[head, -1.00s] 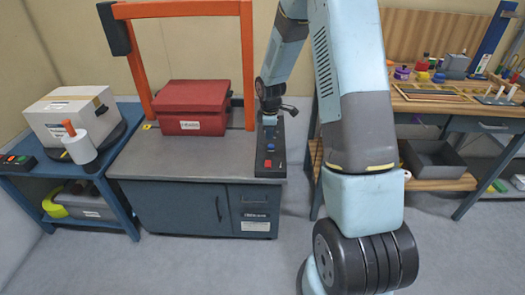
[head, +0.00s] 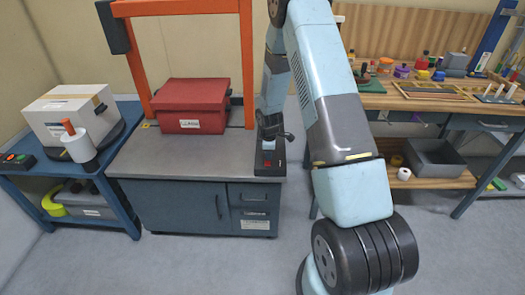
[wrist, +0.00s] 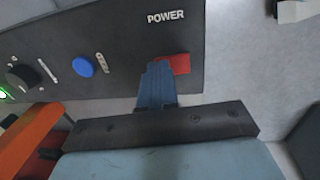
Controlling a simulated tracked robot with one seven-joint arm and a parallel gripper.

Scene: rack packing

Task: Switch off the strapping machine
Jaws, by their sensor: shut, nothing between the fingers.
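The strapping machine (head: 165,160) is a dark grey cabinet with an orange arch; its black control panel (head: 268,172) is at the right edge. In the wrist view, the panel has a red power switch (wrist: 180,63) beside the word POWER, a blue button (wrist: 83,66), a black knob (wrist: 19,76) and a glowing green light (wrist: 3,94). My gripper (wrist: 160,66) is shut and empty, its fingertips over or against the red switch's left part, hiding some of it. I cannot tell whether they touch. In the head view, the red switch (head: 267,163) shows just below my gripper (head: 270,148).
A red box (head: 190,103) sits on the machine under the arch. A blue cart (head: 110,190) with a white carton (head: 65,110) stands at the left. A wooden workbench (head: 400,101) stands at the right. Grey floor lies open in front.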

